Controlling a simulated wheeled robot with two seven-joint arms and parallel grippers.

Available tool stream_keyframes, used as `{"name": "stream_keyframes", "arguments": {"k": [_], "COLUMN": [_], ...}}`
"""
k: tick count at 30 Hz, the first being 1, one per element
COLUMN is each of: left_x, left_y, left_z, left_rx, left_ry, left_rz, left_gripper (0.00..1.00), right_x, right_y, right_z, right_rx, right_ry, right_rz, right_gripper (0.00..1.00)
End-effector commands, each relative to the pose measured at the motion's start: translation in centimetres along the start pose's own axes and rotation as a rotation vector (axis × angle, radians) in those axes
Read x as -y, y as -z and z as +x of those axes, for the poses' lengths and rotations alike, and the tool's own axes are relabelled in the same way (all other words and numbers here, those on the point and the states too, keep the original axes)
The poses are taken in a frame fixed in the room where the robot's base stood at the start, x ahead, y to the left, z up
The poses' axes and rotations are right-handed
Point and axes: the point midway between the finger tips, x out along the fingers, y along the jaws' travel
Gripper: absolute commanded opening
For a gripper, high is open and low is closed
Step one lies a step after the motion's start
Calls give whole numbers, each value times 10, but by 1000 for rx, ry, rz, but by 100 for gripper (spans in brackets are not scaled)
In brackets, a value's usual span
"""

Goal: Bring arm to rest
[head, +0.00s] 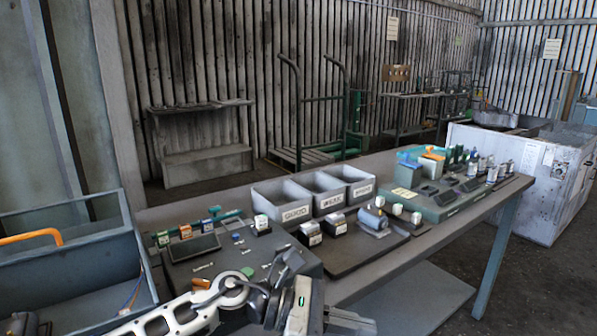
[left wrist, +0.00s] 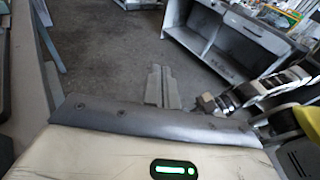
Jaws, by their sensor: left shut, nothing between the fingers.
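My left arm comes in from the bottom of the head view, and its gripper (head: 350,321) points right, in front of the workbench (head: 385,262). In the left wrist view the two flat grey fingers (left wrist: 157,86) lie side by side, shut, with nothing between them. They are over open floor, apart from any object. My right gripper does not show in either view.
The bench carries three labelled grey bins (head: 283,203), a dark mat (head: 352,249) with small motor-like parts, and a green-grey fixture board (head: 465,197). A blue-grey open box (head: 80,263) stands at left. A white crate (head: 530,178) is at right.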

Motion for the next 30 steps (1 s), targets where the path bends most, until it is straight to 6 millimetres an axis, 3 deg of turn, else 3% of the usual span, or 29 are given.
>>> {"name": "stream_keyframes", "arguments": {"k": [1,3,5,8,11,14,19,20,24,27,30], "left_x": [12,17,16,12,11,21,74,86,136,159,169], "left_y": [0,-7,-6,10,48,103,206,221,269,285,292], "left_z": [11,12,6,-15,-44,-75,-119,-124,-141,-146,-149], "left_rx": [151,345,507,770,1031,1297,1758,-1808,-1646,-1583,-1557], "left_ry": [-33,-84,-123,-182,-235,-285,-360,368,324,307,299], "left_rz": [-188,-453,-690,-1093,-1500,-1896,-2474,2517,2178,2040,1979], "left_gripper": [0,0,0,0,0,0,0,0,0,0,0], "right_x": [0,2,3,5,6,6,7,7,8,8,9], "right_y": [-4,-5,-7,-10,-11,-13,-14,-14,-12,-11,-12], "right_z": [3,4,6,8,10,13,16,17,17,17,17], "right_rx": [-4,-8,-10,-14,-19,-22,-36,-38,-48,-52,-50], "right_ry": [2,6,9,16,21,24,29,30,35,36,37], "right_rz": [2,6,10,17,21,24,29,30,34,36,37], "right_gripper": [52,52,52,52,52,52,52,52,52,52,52]}}
